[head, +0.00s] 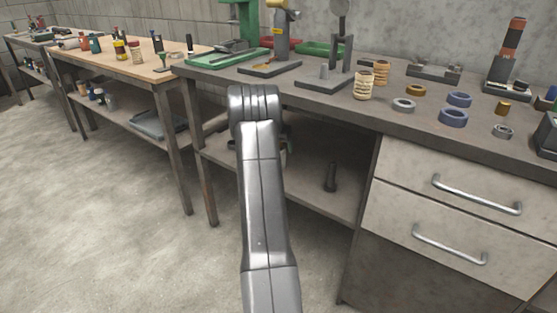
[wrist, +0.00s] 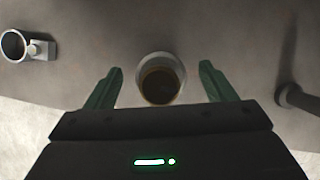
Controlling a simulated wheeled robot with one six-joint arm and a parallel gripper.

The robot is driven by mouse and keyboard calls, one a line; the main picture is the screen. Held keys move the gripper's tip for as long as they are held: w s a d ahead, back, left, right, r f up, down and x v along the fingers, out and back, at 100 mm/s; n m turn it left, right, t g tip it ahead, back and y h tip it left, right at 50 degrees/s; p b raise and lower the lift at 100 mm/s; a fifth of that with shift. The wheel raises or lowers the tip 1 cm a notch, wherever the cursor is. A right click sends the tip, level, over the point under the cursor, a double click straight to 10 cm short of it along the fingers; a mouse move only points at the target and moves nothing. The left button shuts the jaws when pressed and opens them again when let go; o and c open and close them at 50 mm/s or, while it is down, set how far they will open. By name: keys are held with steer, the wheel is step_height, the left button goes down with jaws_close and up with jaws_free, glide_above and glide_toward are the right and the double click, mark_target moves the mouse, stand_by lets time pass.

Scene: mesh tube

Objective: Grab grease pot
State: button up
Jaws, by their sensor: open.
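A round pot with a pale rim and dark brown inside, which looks like the grease pot (wrist: 161,86), stands on a grey surface in the wrist view. My gripper (wrist: 160,67) is open, with one green finger on each side of the pot and a gap on both sides. The near part of the pot is close to the dark gripper body. In the head view my arm reaches to the lower shelf under the workbench and hides the pot and most of the gripper.
A small metal cup with a bracket (wrist: 14,45) is at the wrist view's left. A dark upright piece (head: 330,177) stands on the lower shelf (head: 305,187), right of my arm. The workbench top (head: 330,92), holding rings and tools, overhangs the shelf. Drawers (head: 470,200) close off the right.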

steer(key=shift+w+d+f+b, duration=0.15)
steer(key=shift+w+f+b, duration=0.15)
steer(key=shift+f+b, duration=0.2)
steer(key=c, duration=1.3)
steer(key=shift+o, duration=0.2)
